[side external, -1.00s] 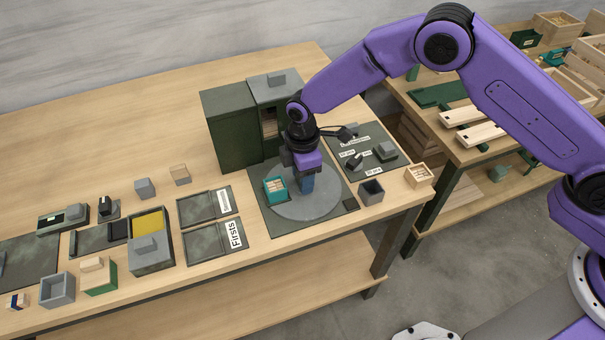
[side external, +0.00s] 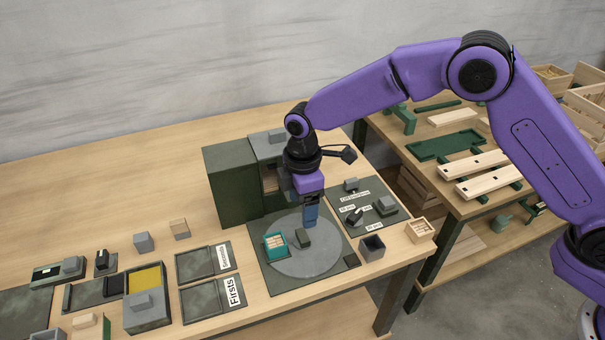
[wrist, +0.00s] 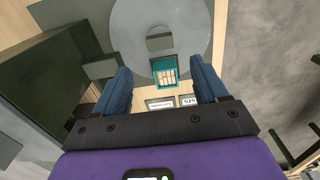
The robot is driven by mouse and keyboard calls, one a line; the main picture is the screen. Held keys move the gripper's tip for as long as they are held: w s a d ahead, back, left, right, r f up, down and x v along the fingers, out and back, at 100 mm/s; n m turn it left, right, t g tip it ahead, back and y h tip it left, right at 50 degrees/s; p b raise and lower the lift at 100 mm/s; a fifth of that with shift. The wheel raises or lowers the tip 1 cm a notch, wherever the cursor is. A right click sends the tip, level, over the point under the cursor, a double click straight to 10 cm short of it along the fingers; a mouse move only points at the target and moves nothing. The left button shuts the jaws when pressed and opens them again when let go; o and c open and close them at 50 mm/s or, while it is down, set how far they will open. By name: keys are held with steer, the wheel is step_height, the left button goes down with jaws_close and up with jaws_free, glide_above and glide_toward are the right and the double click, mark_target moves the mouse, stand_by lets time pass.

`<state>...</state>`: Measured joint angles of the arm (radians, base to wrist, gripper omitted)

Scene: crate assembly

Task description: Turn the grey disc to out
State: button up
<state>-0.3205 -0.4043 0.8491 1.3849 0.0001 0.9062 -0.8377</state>
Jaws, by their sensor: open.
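The grey disc (side external: 318,262) lies flat on a dark green plate (side external: 262,273) near the table's front right; it also shows in the wrist view (wrist: 190,25). A dark grey block (side external: 303,238) stands on the disc near its middle, and it shows in the wrist view (wrist: 159,40). A teal crate (side external: 275,247) with pale pieces inside sits on the disc's left part; in the wrist view (wrist: 165,73) it appears between the fingers. My gripper (side external: 311,223) has blue fingers pointing down, above the disc. In the wrist view the fingers (wrist: 162,82) are apart with nothing gripped.
A dark green cabinet (side external: 233,185) stands close behind the disc. A labelled panel (side external: 364,203) with small knobs lies to its right. A grey open box (side external: 372,247) and a wooden crate (side external: 420,230) stand near the right edge. Two labelled trays (side external: 208,280) lie left.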

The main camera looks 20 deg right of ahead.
step_height(320, 180, up, 8)
steer(key=shift+r, duration=0.1)
stand_by(0.7)
steer(key=s+d+r+m, duration=0.2)
steer(key=s+d, duration=1.3)
steer(key=s+d+r+m, duration=0.2)
steer(key=s+d+m, duration=0.1)
steer(key=s+d, duration=1.1)
steer(key=shift+s+d, duration=0.35)
steer(key=shift+s, duration=0.75)
